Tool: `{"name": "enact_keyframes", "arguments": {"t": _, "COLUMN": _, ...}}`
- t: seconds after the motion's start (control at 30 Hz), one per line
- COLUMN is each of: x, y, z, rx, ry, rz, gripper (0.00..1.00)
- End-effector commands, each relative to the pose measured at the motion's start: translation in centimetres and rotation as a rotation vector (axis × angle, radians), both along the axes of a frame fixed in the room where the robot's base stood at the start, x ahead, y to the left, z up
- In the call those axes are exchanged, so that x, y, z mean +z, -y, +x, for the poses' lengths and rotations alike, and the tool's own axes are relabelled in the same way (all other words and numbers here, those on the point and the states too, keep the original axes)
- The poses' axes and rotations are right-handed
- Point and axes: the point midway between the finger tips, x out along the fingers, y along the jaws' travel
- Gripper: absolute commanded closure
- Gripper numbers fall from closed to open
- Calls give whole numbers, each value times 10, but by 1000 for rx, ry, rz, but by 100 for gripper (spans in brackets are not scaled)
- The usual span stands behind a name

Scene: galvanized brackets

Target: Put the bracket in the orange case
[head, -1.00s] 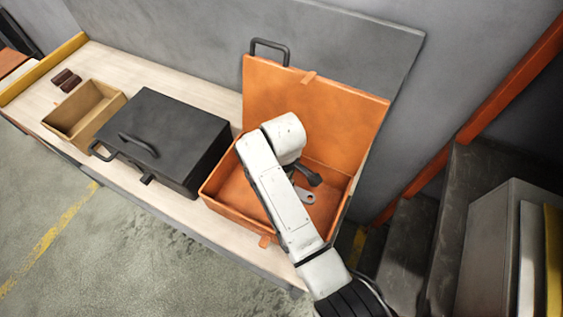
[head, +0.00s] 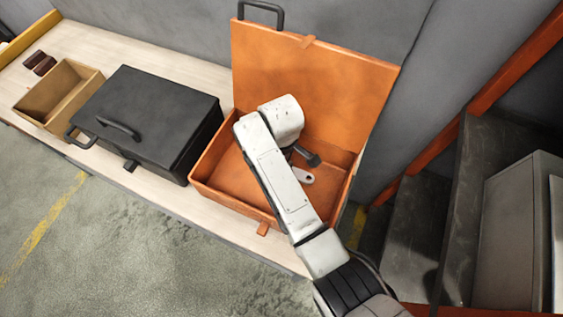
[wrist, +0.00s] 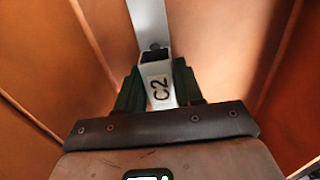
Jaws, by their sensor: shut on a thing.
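The orange case (head: 225,180) stands open on the bench in the head view, its lid (head: 310,75) raised at the back. My gripper (head: 312,160) is inside the case outline, partly hidden by my white arm. The pale grey bracket (head: 303,175) shows just below it, over the case's interior. A grey metal strip runs upward from there, with orange walls around. I cannot tell whether the bracket touches the case floor.
A closed black case (head: 150,120) stands close to the left of the orange case. Further left are an open tan box (head: 58,95) and small dark brown blocks (head: 40,62). A grey wall is behind the bench, and dark steps (head: 415,215) are at right.

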Motion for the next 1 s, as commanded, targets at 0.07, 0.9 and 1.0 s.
{"name": "enact_keyframes", "arguments": {"t": 0.07, "x": 1, "y": 0, "z": 0, "rx": 0, "ry": 1, "rz": 1, "gripper": 100}}
{"name": "enact_keyframes", "arguments": {"t": 0.9, "x": 18, "y": 0, "z": 1, "rx": 0, "ry": 3, "rz": 1, "gripper": 38}}
{"name": "enact_keyframes", "arguments": {"t": 1.0, "x": 37, "y": -1, "z": 1, "rx": 0, "ry": 4, "rz": 3, "gripper": 38}}
